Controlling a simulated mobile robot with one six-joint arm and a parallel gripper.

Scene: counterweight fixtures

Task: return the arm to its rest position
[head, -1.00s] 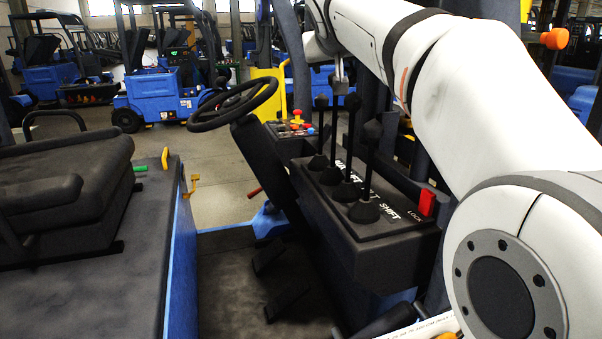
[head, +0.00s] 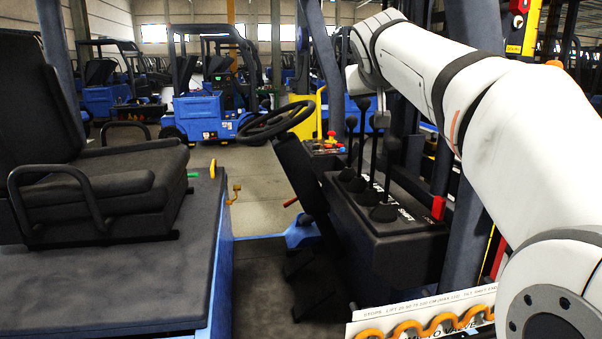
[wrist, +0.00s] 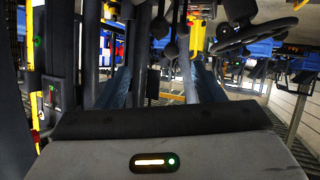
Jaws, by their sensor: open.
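My white arm (head: 490,100) reaches from the lower right of the head view up and back to the top middle. My gripper (head: 380,118) shows only as a small grey piece below the arm's far end, close by the tall black levers (head: 385,185) of the console. Its fingers are hard to make out there. In the wrist view my gripper (wrist: 160,80) has two fingers spread apart beyond a grey housing with a lit yellow bar and a green light. Nothing shows between the fingers. I cannot tell whether it touches a lever.
A steering wheel (head: 275,122) stands left of the levers. A red lock tab (head: 438,207) sits on the console's right. A black seat (head: 95,185) fills the left. A printed card with an orange wavy strip (head: 425,320) lies at lower right. Blue forklifts (head: 210,100) stand behind.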

